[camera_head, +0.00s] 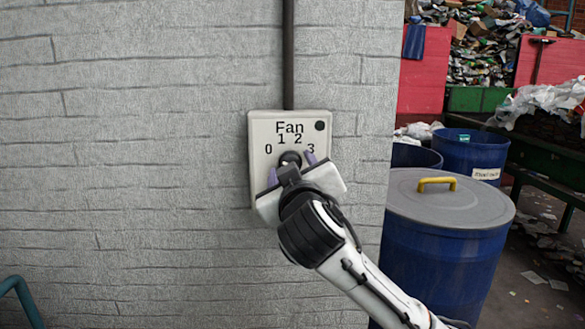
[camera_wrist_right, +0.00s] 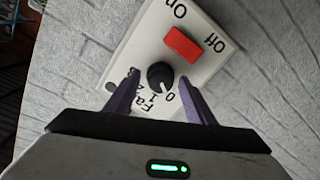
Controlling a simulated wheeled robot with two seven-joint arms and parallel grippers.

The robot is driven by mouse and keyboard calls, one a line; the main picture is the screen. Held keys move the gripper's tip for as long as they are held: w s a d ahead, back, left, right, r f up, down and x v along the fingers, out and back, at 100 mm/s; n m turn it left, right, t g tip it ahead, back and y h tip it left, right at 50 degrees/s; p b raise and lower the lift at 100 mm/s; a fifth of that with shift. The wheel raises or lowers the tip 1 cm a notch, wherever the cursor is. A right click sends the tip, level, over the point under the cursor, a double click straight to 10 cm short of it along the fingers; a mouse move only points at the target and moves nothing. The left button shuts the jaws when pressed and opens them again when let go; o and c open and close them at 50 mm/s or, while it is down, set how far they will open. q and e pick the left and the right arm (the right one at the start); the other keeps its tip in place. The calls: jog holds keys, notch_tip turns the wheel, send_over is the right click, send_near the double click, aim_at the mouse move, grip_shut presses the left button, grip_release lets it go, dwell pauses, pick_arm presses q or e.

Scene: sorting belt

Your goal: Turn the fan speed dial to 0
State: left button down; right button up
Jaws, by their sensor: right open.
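A pale fan control box (camera_head: 262,140) is fixed to the grey brick wall, marked "Fan" with 0, 1, 2 and 3. Its black dial (camera_head: 290,157) is partly covered by my right gripper (camera_head: 290,168) in the head view. In the right wrist view the round dial (camera_wrist_right: 160,75) lies between the two purple fingers of my right gripper (camera_wrist_right: 158,80). The fingers are open, one on each side, with gaps to the dial. My left gripper is out of view.
The wrist view shows a red On/Off switch (camera_wrist_right: 183,45) on the same box, close to the dial. A dark pipe (camera_head: 288,55) runs up from the box. A lidded blue barrel (camera_head: 445,240) stands at right. The wall left of the box is bare.

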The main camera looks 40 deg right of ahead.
jog(key=b+v, duration=0.1)
jog(key=v, duration=0.9)
jog(key=w+a+f+n+g+y, duration=0.2)
jog(key=a+f+n+y, duration=0.15)
jog(key=f, duration=1.15)
jog(key=w+a+f+n+g+y, duration=0.15)
jog(key=a+f+y, duration=0.3)
jog(key=f, duration=0.95)
jog(key=s+a+f+m+g+y, duration=0.1)
jog(key=s+a+f, duration=0.1)
jog(key=s+f, duration=0.9)
jog(key=s+a+f+m+g+y, duration=0.1)
jog(key=s+a+f+g+y, duration=0.1)
jog(key=s+f, duration=0.9)
notch_tip(320, 180, down, 5)
jog(key=shift+s+a+f+m, duration=0.15)
jog(key=shift+a+m, duration=0.15)
jog(key=shift+a, duration=0.35)
